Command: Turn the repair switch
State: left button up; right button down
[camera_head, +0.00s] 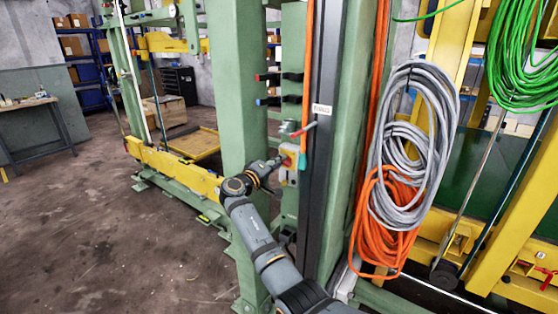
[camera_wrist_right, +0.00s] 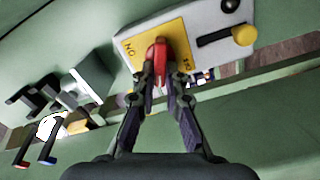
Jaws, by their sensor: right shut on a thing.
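The repair switch is a red knob (camera_wrist_right: 157,54) on a yellow plate (camera_wrist_right: 138,54) of a white control box (camera_wrist_right: 205,18) in the right wrist view. An "ON" label shows on the plate. My right gripper (camera_wrist_right: 160,80) is shut on the red knob, with a finger on each side of it. In the head view the box (camera_head: 290,152) is small on the green frame, and my right gripper (camera_head: 276,163) reaches it from the left, partly hiding it. The knob's exact angle is hard to tell. My left gripper is not in view.
A yellow button (camera_wrist_right: 244,35) and a black handle (camera_wrist_right: 213,37) sit beside the knob. Red and blue tipped levers (camera_wrist_right: 36,150) stick out nearby. Green posts (camera_head: 237,90) flank the box. Grey cable coils (camera_head: 412,150) and orange ones (camera_head: 385,215) hang at right. Floor at left is open.

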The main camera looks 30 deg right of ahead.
jog(key=shift+f+n+p, duration=0.2)
jog(key=shift+n+p, duration=0.6)
jog(key=shift+n, duration=1.4)
jog(key=c, duration=1.4)
grip_release()
jog(key=shift+f, duration=0.1)
jog(key=v, duration=1.2)
jog(key=shift+w+d, duration=0.1)
